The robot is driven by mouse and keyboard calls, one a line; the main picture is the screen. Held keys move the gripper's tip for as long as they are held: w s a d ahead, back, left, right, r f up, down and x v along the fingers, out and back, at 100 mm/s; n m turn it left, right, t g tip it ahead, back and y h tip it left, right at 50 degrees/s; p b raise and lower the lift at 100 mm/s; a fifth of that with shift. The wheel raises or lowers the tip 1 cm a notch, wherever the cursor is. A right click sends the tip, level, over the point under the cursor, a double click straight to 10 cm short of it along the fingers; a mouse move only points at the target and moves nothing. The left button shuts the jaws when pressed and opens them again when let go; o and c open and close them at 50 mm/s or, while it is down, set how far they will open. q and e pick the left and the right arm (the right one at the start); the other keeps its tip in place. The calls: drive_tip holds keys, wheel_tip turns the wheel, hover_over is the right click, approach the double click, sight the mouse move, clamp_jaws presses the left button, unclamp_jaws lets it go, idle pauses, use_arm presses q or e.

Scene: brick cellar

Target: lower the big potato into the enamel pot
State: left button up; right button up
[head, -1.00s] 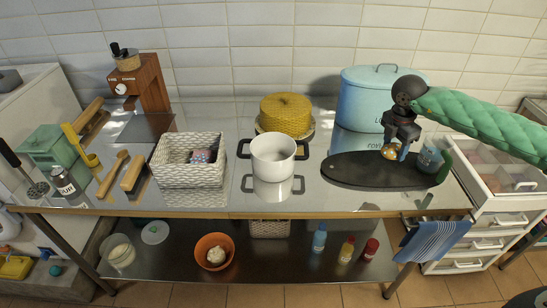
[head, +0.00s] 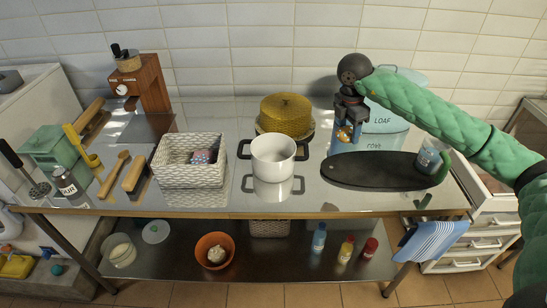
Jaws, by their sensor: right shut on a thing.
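The white enamel pot (head: 272,157) with dark handles stands upright and open on the steel counter, near its middle. My right gripper (head: 346,136) points down, to the right of the pot and apart from it. The fingers hide much of the potato. It seems to hang above the counter near the left end of the dark board; its exact height is hard to tell. My left gripper is out of view.
The dark oval board (head: 375,173) lies right of the pot, with a glass mug (head: 430,158) at its right end. A yellow domed cover (head: 287,113) stands behind the pot. A blue loaf bin (head: 392,117) stands behind my right arm. A white basket (head: 188,174) stands left.

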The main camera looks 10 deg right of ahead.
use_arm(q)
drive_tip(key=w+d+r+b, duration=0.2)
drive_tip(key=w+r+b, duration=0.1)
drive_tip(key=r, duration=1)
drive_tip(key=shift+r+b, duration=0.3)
use_arm(e)
drive_tip(key=w+a+f, duration=0.1)
drive_tip(key=w+a, duration=0.4)
drive_tip(key=a, duration=0.5)
drive_tip(key=w+a+f, duration=0.1)
drive_tip(key=w+a, duration=0.4)
drive_tip(key=a, duration=0.6)
drive_tip(key=shift+f, duration=0.25)
drive_tip(key=shift+w, duration=0.1)
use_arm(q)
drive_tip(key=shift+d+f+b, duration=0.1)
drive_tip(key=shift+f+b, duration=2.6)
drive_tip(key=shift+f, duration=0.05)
use_arm(e)
approach(273, 157)
drive_tip(key=shift+s+a+f, duration=0.1)
drive_tip(key=shift+s+f, duration=0.1)
drive_tip(key=shift+s, duration=1)
drive_tip(key=shift+s+f, duration=0.2)
drive_tip(key=shift+s, duration=1)
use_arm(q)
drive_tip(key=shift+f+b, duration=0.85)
use_arm(e)
drive_tip(key=shift+f, duration=1.6)
